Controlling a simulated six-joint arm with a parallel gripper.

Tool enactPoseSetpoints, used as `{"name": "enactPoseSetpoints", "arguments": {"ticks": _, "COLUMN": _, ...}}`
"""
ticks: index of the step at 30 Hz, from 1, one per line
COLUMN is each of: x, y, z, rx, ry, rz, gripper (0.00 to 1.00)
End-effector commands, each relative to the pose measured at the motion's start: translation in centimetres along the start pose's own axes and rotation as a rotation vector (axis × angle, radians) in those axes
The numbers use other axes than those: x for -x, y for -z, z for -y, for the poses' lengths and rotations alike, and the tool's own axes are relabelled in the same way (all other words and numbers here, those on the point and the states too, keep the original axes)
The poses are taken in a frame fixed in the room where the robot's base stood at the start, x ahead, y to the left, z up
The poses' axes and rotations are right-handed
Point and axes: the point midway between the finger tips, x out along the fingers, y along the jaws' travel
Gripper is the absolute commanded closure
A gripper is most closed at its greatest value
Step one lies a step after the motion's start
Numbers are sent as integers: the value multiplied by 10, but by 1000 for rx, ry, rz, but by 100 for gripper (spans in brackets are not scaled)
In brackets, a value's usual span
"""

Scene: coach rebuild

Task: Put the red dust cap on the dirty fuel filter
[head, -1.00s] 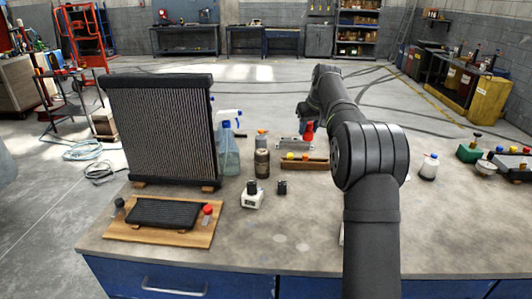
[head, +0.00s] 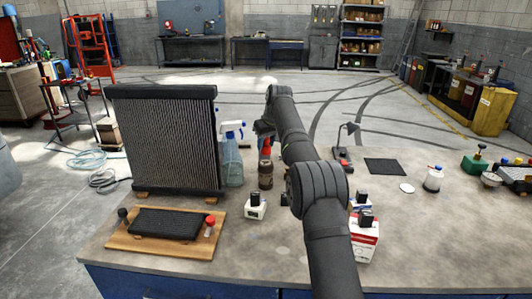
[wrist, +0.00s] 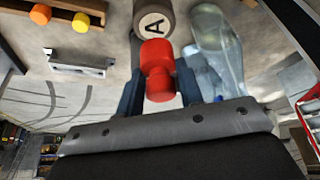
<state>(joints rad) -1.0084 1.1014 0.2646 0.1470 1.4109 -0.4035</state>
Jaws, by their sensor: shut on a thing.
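The red dust cap (wrist: 157,55) is gripped between the two fingers of my gripper (wrist: 160,86) in the wrist view. In the head view, my gripper (head: 265,130) holds the red cap (head: 266,148) right above the brown cylindrical filter (head: 265,176), which stands upright on the bench. In the wrist view, a brown cylinder with a pale end marked "A" (wrist: 153,22) lies just beyond the cap, which overlaps its edge. I cannot tell whether cap and filter touch.
A clear spray bottle (head: 231,165) stands close left of the filter, beside a large radiator (head: 165,140). A white block with a black top (head: 255,208) is nearer. Yellow (wrist: 81,22) and orange (wrist: 40,14) caps show in the wrist view. Red-white boxes (head: 364,240) stand right.

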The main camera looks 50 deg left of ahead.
Motion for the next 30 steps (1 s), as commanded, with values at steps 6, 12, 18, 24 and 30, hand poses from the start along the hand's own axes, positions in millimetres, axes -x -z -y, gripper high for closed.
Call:
{"name": "enactPoseSetpoints", "arguments": {"ticks": 6, "x": -21, "y": -9, "z": 1, "rx": 0, "ry": 1, "rz": 3, "gripper": 87}}
{"name": "enactPoseSetpoints", "arguments": {"ticks": 12, "x": -37, "y": -15, "z": 1, "rx": 1, "ry": 0, "rz": 0, "gripper": 87}}
{"name": "enactPoseSetpoints", "arguments": {"ticks": 18, "x": -37, "y": -15, "z": 1, "rx": 0, "ry": -1, "rz": 0, "gripper": 87}}
{"name": "enactPoseSetpoints", "arguments": {"ticks": 24, "x": -40, "y": -16, "z": 1, "rx": 0, "ry": -1, "rz": -1, "gripper": 55}}
{"name": "enactPoseSetpoints", "arguments": {"ticks": 30, "x": -40, "y": -16, "z": 1, "rx": 0, "ry": -1, "rz": 0, "gripper": 44}}
